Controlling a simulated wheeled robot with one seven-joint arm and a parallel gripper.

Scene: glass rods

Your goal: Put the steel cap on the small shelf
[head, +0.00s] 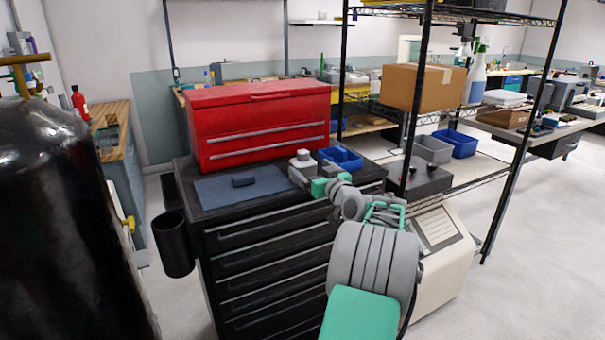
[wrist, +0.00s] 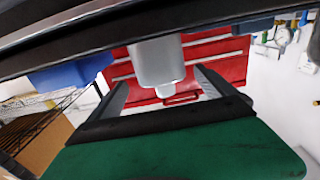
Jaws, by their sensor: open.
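The steel cap (wrist: 158,62) is a pale silver cylinder with a narrower knob. In the wrist view, which looks upside down, it shows between the two fingers of my gripper (wrist: 165,92). The fingers are spread, with a gap on each side of the cap. In the head view my gripper (head: 303,174) is low over the black tool chest, and a grey knobbed shape (head: 301,158) at its end looks like the cap. I cannot tell how deep the cap sits between the fingers.
A red toolbox (head: 262,122) stands behind my gripper on the chest (head: 205,215). A blue bin (head: 341,158) is close to its right. A black wire rack (head: 422,75) stands at right.

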